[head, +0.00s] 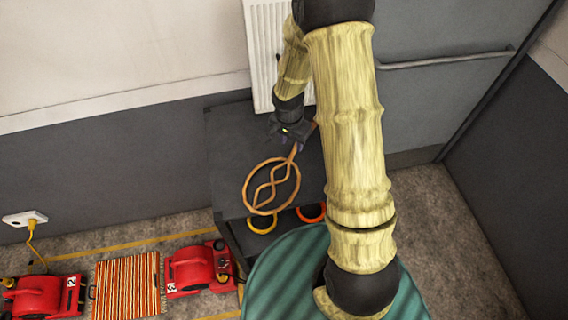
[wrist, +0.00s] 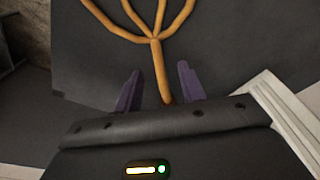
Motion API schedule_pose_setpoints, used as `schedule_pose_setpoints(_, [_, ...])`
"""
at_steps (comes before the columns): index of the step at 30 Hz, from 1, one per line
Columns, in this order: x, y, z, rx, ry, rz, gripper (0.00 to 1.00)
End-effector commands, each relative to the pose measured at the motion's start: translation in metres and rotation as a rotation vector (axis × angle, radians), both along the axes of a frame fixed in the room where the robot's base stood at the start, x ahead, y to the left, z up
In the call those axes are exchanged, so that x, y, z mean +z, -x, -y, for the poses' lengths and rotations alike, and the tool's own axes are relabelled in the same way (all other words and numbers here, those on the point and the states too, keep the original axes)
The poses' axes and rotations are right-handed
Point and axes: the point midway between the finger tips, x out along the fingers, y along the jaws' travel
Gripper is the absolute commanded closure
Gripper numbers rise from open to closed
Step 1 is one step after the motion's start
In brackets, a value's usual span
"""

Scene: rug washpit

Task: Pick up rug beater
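The rug beater (head: 272,184), a tan looped cane beater, lies flat on the dark cabinet top (head: 228,150). Its looped head points toward the front and its handle runs back under my gripper (head: 292,133). In the wrist view, the beater's neck (wrist: 156,55) comes down between the two purple fingers of my gripper (wrist: 159,72). The fingers are spread, with a gap on each side of the handle, and do not visibly grip it. The far end of the handle is hidden by the gripper body in the wrist view.
A white radiator (head: 262,50) stands on the wall right behind the cabinet. A yellow ring (head: 262,229) and an orange-red ring (head: 312,218) show at the cabinet's front. Red machines (head: 200,268) and a striped rug (head: 127,285) lie on the floor at left.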

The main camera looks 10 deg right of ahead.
Motion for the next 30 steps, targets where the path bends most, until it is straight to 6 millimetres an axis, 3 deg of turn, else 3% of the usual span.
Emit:
schedule_pose_setpoints(13, [-0.005,0.0,-0.001,0.004,0.0,0.0,0.6])
schedule_pose_setpoints(24, [-0.044,-0.003,0.004,0.003,0.002,-0.002,0.6])
schedule_pose_setpoints(30, [-0.053,-0.004,0.005,0.002,0.0,0.001,0.6])
